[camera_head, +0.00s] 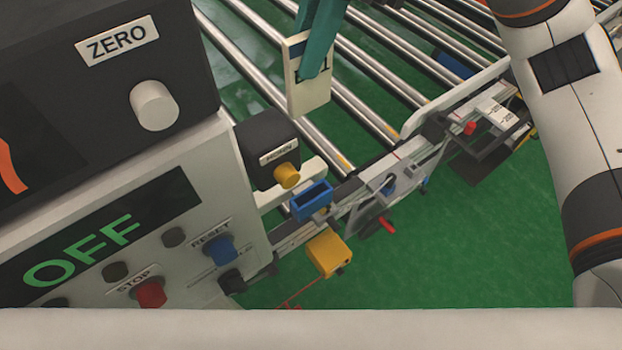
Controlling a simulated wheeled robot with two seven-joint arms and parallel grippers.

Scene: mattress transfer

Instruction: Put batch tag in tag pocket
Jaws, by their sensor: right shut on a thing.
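The batch tag (308,95) is a cream card with dark print, partly covered by a teal finger. My right gripper (318,62) has teal fingers, comes in from the top edge and is shut on the tag's upper part. The tag hangs nearly upright over the rollers in the picture. A small blue open-topped holder (311,201), which looks like the tag pocket, sits on the conveyor's side rail, lower in the picture and apart from the tag. My left gripper is not in view.
A control box (235,130) with ZERO, RESET and STOP labels and a green OFF display fills the left. A black box with a yellow knob (287,176) stands beside the blue holder. A yellow block (329,253) sits below it. Conveyor rollers (372,62) lie behind.

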